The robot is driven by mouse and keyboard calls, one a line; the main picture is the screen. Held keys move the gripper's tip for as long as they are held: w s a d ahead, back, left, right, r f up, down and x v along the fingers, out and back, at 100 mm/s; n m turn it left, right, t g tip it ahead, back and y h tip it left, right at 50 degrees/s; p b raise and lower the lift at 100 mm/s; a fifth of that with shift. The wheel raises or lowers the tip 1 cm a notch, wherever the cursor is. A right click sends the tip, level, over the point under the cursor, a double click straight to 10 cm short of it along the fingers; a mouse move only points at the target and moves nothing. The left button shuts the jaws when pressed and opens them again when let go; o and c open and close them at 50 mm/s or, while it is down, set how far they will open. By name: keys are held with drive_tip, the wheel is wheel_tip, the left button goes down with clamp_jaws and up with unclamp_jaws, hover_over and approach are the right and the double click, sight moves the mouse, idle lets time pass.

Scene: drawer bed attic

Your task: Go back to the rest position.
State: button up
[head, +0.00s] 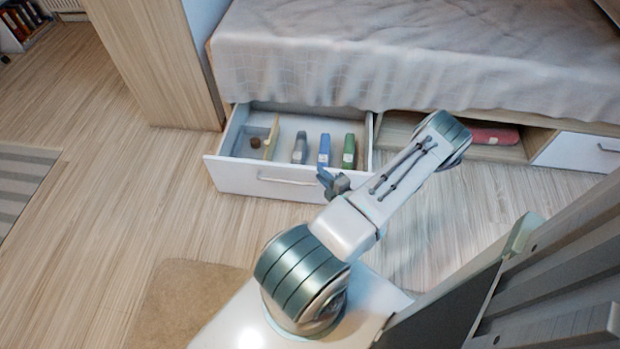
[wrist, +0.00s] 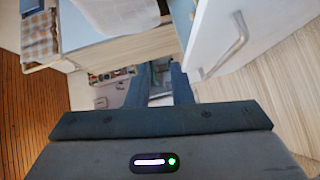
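My arm reaches out over the floor in front of the bed. My gripper (head: 333,182) shows small and dark in the head view, in front of the open drawer's white front. In the wrist view its two fingers (wrist: 158,82) stand apart with a gap between them, and I see nothing held there. The drawer's front and metal handle (wrist: 232,45) lie to the right of the fingers in that view. In the head view the open drawer (head: 235,178) holds a grey item (head: 300,148), a blue item (head: 324,150) and a green item (head: 349,151).
The bed (head: 400,65) stands above the drawer. An open compartment with a red item (head: 493,135) and a closed white drawer (head: 580,152) are to the right. A wooden panel (head: 155,65) stands left. Slatted furniture (head: 550,280) is near my right.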

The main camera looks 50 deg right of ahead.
drive_tip(key=shift+a+f, duration=0.1)
drive_tip(key=shift+a, duration=0.1)
idle(0.4)
drive_tip(key=w+a+r+n+g+y+p, duration=0.25)
drive_tip(key=w+a+r+n+y, duration=0.2)
drive_tip(key=r+n, duration=0.35)
drive_tip(key=w+a+r+n+g+y+p, duration=0.1)
drive_tip(key=w+a+r+n+y+p, duration=0.3)
drive_tip(key=r+n, duration=0.45)
drive_tip(key=w+a+r+n+g+y+p, duration=0.25)
drive_tip(key=a+r+n+y, duration=0.3)
drive_tip(key=r, duration=0.55)
drive_tip(key=s+a+r+n+g+h+p, duration=0.1)
drive_tip(key=a+r+n+g+p, duration=0.65)
drive_tip(key=a+r+n, duration=0.7)
drive_tip(key=s+a+r+n+h+p, duration=0.2)
drive_tip(key=s+r+n+h+p, duration=0.1)
drive_tip(key=r+n, duration=0.4)
drive_tip(key=s+a+r+n+h+p, duration=0.3)
drive_tip(key=r+n, duration=0.4)
drive_tip(key=r, duration=0.4)
drive_tip(key=s+a+r+n+h+p, duration=0.2)
drive_tip(key=s+r+n+h+p, duration=0.1)
drive_tip(key=r+n, duration=0.5)
drive_tip(key=shift+a+r+p, duration=0.2)
drive_tip(key=shift+r+p, duration=0.35)
drive_tip(key=shift+p, duration=0.35)
